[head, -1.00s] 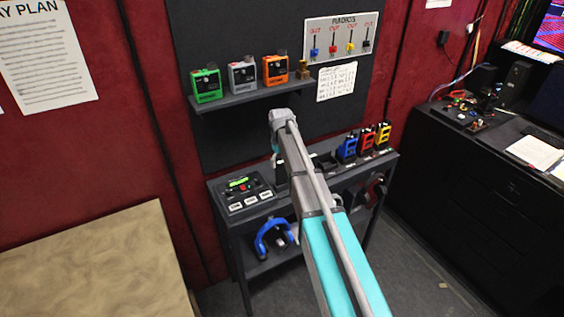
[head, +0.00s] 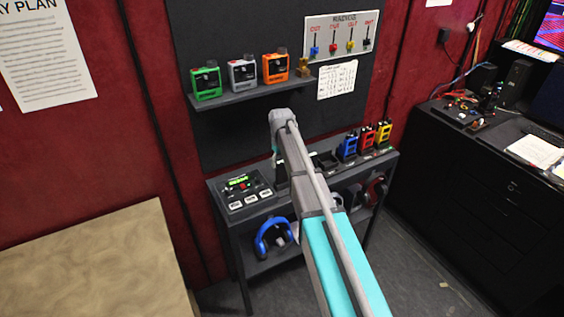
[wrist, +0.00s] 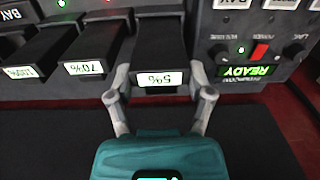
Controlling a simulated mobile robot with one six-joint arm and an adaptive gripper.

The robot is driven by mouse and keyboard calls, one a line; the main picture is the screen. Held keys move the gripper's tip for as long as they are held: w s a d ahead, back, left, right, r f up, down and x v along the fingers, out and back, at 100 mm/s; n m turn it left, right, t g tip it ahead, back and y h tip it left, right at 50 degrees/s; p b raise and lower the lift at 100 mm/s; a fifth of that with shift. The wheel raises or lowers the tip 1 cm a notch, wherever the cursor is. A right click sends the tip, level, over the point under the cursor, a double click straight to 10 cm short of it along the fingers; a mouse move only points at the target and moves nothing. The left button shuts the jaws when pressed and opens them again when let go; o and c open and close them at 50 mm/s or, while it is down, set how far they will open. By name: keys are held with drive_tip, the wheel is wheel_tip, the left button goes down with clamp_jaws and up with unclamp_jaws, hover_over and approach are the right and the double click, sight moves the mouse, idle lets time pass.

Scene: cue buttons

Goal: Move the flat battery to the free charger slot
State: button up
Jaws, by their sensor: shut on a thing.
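The flat battery (wrist: 159,52), a black block with a white "5%" label, is in the middle of the wrist view. My gripper (wrist: 160,88) is shut on it, one finger at each side of its labelled end. The battery's far end reaches towards the charger, and I cannot tell how deep it sits. To its left are a battery marked "70%" (wrist: 88,50) and one that appears to read "100%" (wrist: 35,55). In the head view my arm hides the gripper and most of the charger. The free slot cannot be made out clearly.
A control panel (wrist: 250,45) with a lit "READY" display is right of the battery; it also shows in the head view (head: 243,190). Blue (head: 347,147), red (head: 366,141) and yellow (head: 384,133) devices stand right of my arm. A shelf (head: 240,96) with several devices hangs above.

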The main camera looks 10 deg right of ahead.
drive_tip(key=shift+f+b, duration=0.75)
drive_tip(key=shift+f, duration=0.05)
drive_tip(key=o, duration=1.3)
drive_tip(key=shift+s, duration=0.1)
drive_tip(key=s+m, duration=0.3)
drive_tip(key=s, duration=2.6)
drive_tip(key=shift+d+m, duration=0.2)
drive_tip(key=shift+m, duration=0.1)
